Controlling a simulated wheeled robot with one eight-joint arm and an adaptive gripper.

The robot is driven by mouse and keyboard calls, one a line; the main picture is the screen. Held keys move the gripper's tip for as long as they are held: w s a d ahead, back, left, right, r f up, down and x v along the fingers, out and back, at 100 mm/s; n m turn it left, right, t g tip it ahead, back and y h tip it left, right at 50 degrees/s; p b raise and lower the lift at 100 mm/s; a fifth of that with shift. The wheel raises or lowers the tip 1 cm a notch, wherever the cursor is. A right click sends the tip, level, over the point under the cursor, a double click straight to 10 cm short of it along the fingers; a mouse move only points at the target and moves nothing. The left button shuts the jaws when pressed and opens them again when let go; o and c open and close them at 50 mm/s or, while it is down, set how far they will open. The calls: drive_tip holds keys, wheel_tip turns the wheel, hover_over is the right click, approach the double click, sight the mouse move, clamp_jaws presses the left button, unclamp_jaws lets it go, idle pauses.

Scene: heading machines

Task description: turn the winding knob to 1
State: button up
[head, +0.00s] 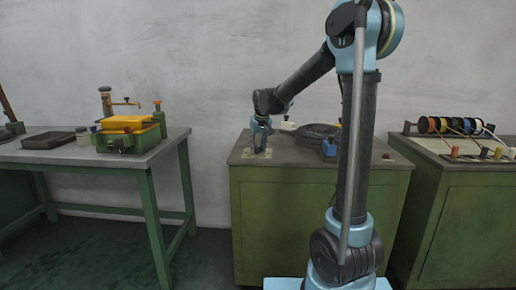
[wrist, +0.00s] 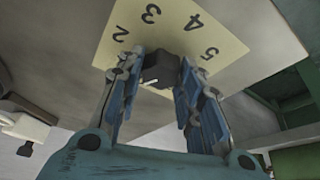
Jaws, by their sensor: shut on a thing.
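The winding knob (wrist: 160,68) is a small dark knob on a cream dial plate (wrist: 174,28). The plate shows the numbers 2, 3, 4 and 5 in the wrist view; the 1 is not visible. A pale pointer line on the knob points to the lower left in that view, toward my left finger, away from the visible numbers. My gripper (wrist: 160,88) is shut on the knob, with one blue finger on each side. In the head view my gripper (head: 260,146) points down over the plate (head: 250,154) on the green cabinet's top; the knob is hidden there.
The green cabinet (head: 310,205) also carries a dark round part (head: 318,130) and a blue item (head: 329,148) to the right. A table (head: 110,155) with a green and yellow box (head: 128,135) stands left. A spool cabinet (head: 455,195) stands right.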

drive_tip(key=shift+a+m+h, duration=0.1)
drive_tip(key=shift+m+h, duration=0.6)
drive_tip(key=shift+m, duration=1.2)
drive_tip(key=o, duration=1.1)
drive_tip(key=shift+c, duration=0.2)
drive_tip(key=v, duration=1.2)
drive_tip(key=shift+s+f, duration=0.1)
drive_tip(key=shift+f, duration=0.05)
